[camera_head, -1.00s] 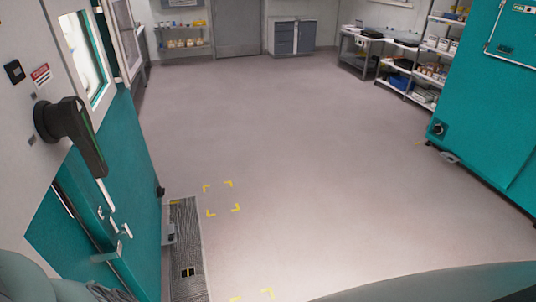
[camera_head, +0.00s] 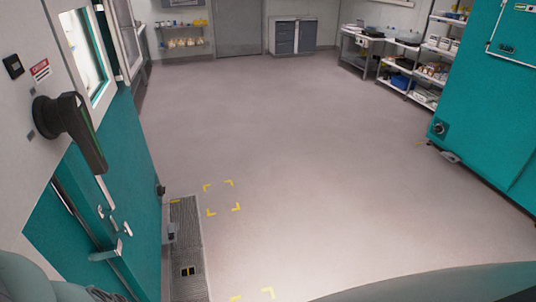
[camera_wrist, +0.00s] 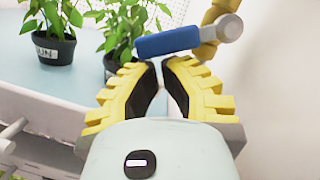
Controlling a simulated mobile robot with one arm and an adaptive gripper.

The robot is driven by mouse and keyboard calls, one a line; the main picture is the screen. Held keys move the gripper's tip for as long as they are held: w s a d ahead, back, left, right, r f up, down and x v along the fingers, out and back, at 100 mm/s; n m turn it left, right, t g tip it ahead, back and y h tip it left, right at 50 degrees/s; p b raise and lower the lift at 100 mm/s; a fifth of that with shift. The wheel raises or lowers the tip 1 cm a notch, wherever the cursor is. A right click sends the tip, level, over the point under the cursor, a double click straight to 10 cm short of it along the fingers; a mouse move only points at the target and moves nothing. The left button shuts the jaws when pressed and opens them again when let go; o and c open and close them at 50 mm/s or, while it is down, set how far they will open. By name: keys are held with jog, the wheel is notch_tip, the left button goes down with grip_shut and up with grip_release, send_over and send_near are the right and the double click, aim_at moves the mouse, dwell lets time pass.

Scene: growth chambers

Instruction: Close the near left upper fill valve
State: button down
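A blue valve lever (camera_wrist: 168,42) with a pale grey rounded end runs across the top of the wrist view. A yellow valve or pipe part (camera_wrist: 222,10) shows behind its right end. My gripper (camera_wrist: 159,62) has yellow ridged fingers with black pads, and its fingertips lie just below the lever. A narrow gap shows between the pads, with nothing held in it. I cannot tell whether the tips touch the lever. The head view does not show this valve or my gripper.
Potted plants (camera_wrist: 55,45) stand on a pale bench (camera_wrist: 45,85) left of my gripper. A white wall (camera_wrist: 285,80) is to the right. In the head view, a teal chamber (camera_head: 125,170) with a black handle (camera_head: 70,125) is close at left. The middle floor (camera_head: 300,150) is clear.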

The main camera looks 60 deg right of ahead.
jog(key=shift+a+r+m+b, duration=0.1)
jog(key=shift+m+b, duration=0.2)
jog(key=shift+m, duration=0.2)
jog(key=shift+s+a+r+m+t+h+b, duration=0.2)
jog(key=shift+s+r+m+t+b, duration=0.25)
jog(key=shift+m, duration=0.55)
jog(key=shift+s+a+r+m+t+h+b, duration=0.1)
jog(key=shift+a+r+m+t+h+b, duration=0.15)
jog(key=shift+m+b, duration=0.55)
jog(key=shift+s+a+r+m+t+h+b, duration=0.15)
jog(key=shift+s+r+m+t+b, duration=0.2)
jog(key=shift+m, duration=0.85)
jog(key=shift+r, duration=0.1)
